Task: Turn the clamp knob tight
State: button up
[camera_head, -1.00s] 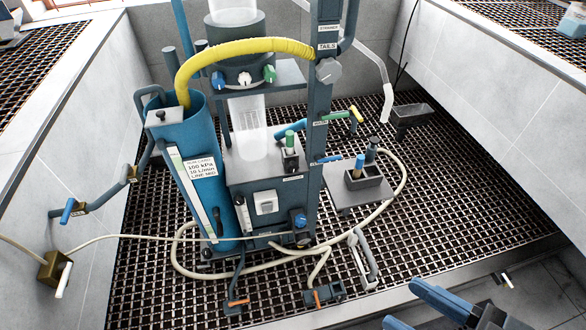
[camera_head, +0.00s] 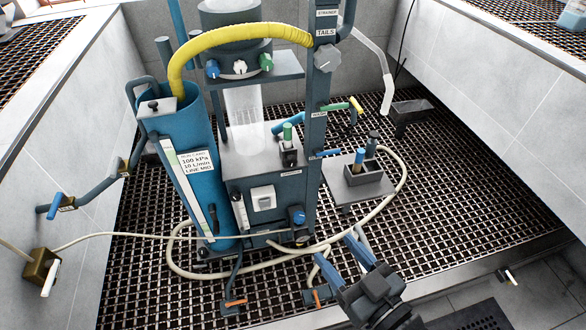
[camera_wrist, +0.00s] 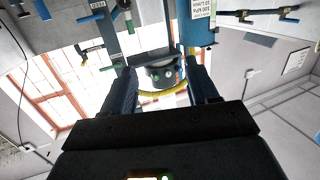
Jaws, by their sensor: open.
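A grey lobed knob (camera_head: 327,58) sits on the upright blue-grey post (camera_head: 314,130), just below the TAILS label. I take it to be the clamp knob; its tightness cannot be told. My gripper (camera_head: 340,246) is at the lower middle right of the head view, well below the knob and apart from it. Its two blue fingers are spread with nothing between them. In the wrist view my gripper (camera_wrist: 163,78) is also open, with the yellow hose (camera_wrist: 162,91) seen between the fingers in the distance. I cannot make out the knob there.
The yellow hose (camera_head: 235,37) arches from the blue column (camera_head: 192,160) toward the post. A small shelf with a grey tray (camera_head: 364,177) juts out right of the post. A pale hose (camera_head: 402,185) loops over the grating. Open grating lies to the right.

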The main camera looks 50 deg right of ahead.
jog(key=w+d+f+m+h+b, duration=0.1)
jog(key=w+d+f+h, duration=0.15)
jog(key=w, duration=0.35)
jog(key=w+d+f+m+h+b, duration=0.1)
jog(key=w+d+f, duration=0.2)
jog(key=w, duration=0.2)
jog(key=m+g+h+b, duration=0.1)
jog(key=h, duration=0.1)
send_near(292, 162)
jog(key=shift+y, duration=0.25)
jog(key=b+x, duration=0.1)
jog(key=x, duration=0.7)
jog(key=shift+w+d+b, duration=0.3)
jog(key=c, duration=1)
jog(key=shift+c, duration=0.2)
